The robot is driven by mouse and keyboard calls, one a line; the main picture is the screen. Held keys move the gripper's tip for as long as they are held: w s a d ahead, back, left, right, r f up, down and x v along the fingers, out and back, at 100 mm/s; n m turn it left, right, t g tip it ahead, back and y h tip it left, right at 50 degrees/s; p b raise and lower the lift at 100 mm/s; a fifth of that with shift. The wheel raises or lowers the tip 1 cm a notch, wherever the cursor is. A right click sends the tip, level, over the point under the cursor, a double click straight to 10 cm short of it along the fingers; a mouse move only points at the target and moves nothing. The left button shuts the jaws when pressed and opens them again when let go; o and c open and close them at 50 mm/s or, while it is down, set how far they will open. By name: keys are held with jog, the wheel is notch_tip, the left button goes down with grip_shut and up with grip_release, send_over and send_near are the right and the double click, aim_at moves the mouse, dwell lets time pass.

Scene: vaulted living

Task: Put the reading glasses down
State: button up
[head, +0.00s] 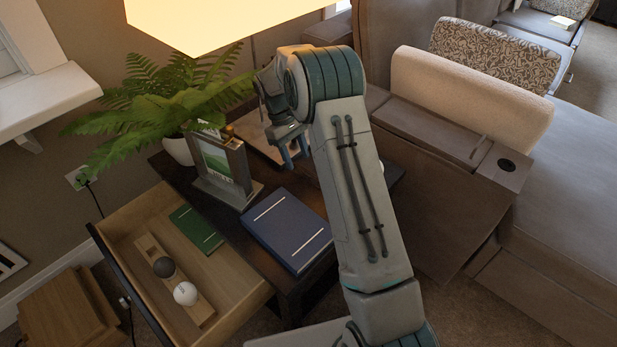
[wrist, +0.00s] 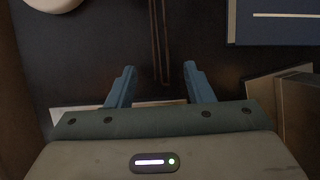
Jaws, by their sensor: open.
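My gripper (head: 293,160) is over the back part of the dark side table (head: 285,296), beside the picture frame. In the wrist view its two blue fingers (wrist: 158,84) are apart, with nothing held between them. A thin brown pair of bars (wrist: 160,42) shows on the dark tabletop just beyond and between the fingertips. It may be the reading glasses, but no lenses can be made out. I cannot make out the glasses in the head view, where my arm hides part of the tabletop.
An open drawer (head: 238,296) holds a green book (head: 196,229) and two balls. A lampshade (head: 200,18) hangs above. A sofa (head: 440,190) is right. A pale round object (wrist: 52,3) shows at the wrist view's top left.

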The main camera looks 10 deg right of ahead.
aim_at(300, 166)
jog(key=x, duration=0.3)
jog(key=shift+s+b, duration=0.2)
jog(key=shift+b, duration=0.15)
grip_shut()
jog(key=shift+r, duration=0.1)
